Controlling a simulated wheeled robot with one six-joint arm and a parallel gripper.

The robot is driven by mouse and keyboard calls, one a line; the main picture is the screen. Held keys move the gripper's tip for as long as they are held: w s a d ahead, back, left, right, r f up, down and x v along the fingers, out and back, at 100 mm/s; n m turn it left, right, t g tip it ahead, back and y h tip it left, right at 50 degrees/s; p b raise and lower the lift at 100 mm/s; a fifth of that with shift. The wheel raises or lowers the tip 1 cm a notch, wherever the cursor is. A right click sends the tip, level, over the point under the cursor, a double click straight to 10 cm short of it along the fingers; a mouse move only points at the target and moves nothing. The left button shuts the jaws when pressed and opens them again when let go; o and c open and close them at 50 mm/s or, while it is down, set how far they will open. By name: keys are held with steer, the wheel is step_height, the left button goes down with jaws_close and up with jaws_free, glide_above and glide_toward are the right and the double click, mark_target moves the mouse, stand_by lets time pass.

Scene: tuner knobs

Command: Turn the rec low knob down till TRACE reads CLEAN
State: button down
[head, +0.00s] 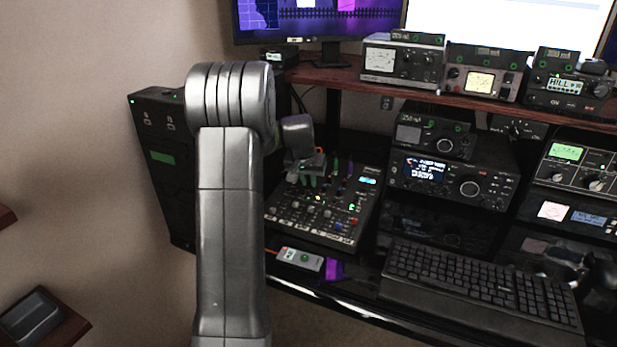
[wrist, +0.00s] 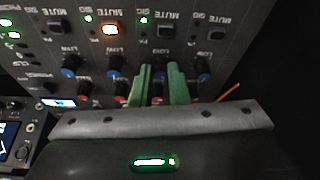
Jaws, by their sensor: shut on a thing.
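The grey mixer (head: 312,222) lies on the desk with its rows of small knobs. My gripper (head: 308,181) reaches down to its far part. In the wrist view the green fingers of my gripper (wrist: 159,72) are closed around a dark knob (wrist: 160,63) in the LOW row, third of the columns in sight. The fingers partly hide this knob and its pointer. I cannot read a channel name that marks it as rec. A small lit display (head: 368,181) is on the mixer; it also shows in the wrist view (wrist: 58,103). Its text is too small to read.
Neighbouring blue-capped knobs (wrist: 115,66) and (wrist: 203,66) stand close on both sides. MUTE buttons (wrist: 110,28) sit beyond them, one lit orange. A keyboard (head: 480,285) and stacked radios (head: 452,180) stand right of the mixer. A shelf edge (head: 350,80) runs behind it.

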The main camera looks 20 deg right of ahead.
steer(key=n+p, duration=0.2)
steer(key=n, duration=0.1)
steer(key=shift+d+r+t+y, duration=0.1)
steer(key=shift+r+t+y, duration=0.05)
steer(key=shift+t+y, duration=0.2)
steer(key=shift+n+y+p, duration=0.4)
steer(key=shift+n+y, duration=0.15)
steer(key=shift+n, duration=1.45)
steer(key=c, duration=1.4)
jaws_free()
steer(key=shift+s, duration=0.1)
steer(key=v, duration=1.3)
steer(key=shift+s+r+p, duration=0.2)
steer(key=shift+s+p, duration=0.05)
steer(key=shift+p, duration=0.1)
